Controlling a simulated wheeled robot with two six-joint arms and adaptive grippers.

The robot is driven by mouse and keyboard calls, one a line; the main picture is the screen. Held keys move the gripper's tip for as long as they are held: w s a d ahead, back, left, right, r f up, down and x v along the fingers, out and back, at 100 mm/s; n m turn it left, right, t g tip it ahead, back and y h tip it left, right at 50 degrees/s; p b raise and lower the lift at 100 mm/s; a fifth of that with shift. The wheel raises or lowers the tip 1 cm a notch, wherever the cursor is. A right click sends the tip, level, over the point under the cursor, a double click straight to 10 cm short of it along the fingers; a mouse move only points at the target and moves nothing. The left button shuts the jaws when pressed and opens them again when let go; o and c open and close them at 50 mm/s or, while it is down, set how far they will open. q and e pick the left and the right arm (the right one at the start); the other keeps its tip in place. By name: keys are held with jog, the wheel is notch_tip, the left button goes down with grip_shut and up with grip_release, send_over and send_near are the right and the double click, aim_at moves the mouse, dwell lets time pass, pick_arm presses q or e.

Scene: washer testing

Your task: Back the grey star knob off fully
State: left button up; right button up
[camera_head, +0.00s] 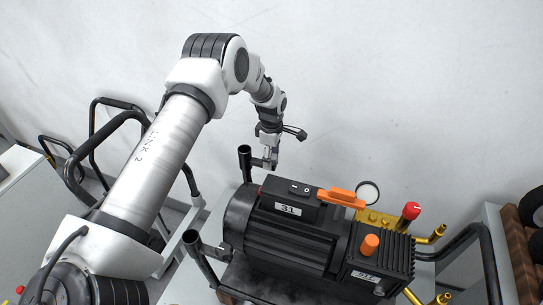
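My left gripper (271,158) points down beside an upright black tube (245,163) at the back left of a black motor-pump unit (292,240). It is small in the view and its fingers are hard to make out, so I cannot tell whether they are open, shut or touching anything. I cannot make out a grey star knob; it may be hidden at the gripper or behind the unit. My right gripper is not in view.
The unit carries a black switch box (301,189), an orange handle (341,198), an orange cap (370,244), a round gauge (368,193) and a red-topped valve (410,211). Black tubular handles (487,256) flank it. A white wall (430,80) stands behind. Dark wheels (533,208) sit at right.

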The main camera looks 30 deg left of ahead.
pick_arm(q)
notch_tip(320, 180, up, 12)
dwell(0.4)
dwell(0.4)
